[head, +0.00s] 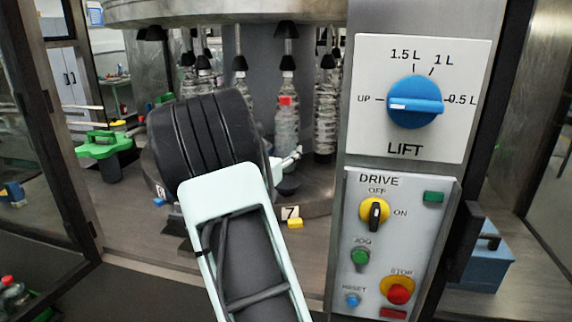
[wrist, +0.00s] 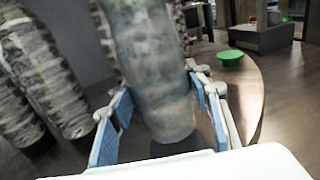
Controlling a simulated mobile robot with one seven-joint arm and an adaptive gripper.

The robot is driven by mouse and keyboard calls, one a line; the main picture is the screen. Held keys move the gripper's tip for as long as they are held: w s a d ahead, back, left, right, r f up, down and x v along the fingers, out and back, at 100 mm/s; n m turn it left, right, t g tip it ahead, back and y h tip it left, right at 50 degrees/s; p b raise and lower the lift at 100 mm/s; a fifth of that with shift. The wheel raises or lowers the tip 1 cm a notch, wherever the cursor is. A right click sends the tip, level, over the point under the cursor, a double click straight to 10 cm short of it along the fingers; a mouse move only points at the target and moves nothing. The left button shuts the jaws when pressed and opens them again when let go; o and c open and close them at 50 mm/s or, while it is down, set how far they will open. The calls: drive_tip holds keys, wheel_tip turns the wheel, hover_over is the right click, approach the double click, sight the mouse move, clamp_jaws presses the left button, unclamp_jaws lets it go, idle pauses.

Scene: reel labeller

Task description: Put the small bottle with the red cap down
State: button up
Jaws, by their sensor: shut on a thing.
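The small bottle with the red cap (head: 287,128) is clear and upright in the head view, in front of the machine's hanging bottles. In the wrist view its blurred body (wrist: 158,75) fills the middle and its cap is out of frame. My gripper (wrist: 160,112) has its blue-padded fingers on either side of the bottle's lower part, shut on it. In the head view my gripper (head: 288,162) is mostly hidden behind my arm. A dark round support (head: 288,186) is below the bottle; I cannot tell whether they touch.
Several ribbed bottles (head: 326,110) hang close on both sides, also at the left in the wrist view (wrist: 45,85). The control panel (head: 392,245) stands to the right.

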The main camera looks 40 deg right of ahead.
drive_tip(key=shift+w+d+f, duration=0.35)
drive_tip(key=shift+d+f, duration=0.05)
drive_tip(key=shift+f, duration=0.15)
drive_tip(key=shift+w+d+f, duration=0.35)
drive_tip(key=shift+d+f, duration=0.05)
drive_tip(key=shift+f, duration=0.15)
wheel_tip(320, 180, down, 3)
drive_tip(key=shift+f, duration=0.1)
drive_tip(key=o, duration=1.2)
drive_tip(key=shift+a+f, duration=0.1)
drive_tip(key=shift+f, duration=0.05)
drive_tip(key=o, duration=0.5)
drive_tip(key=shift+c, duration=0.2)
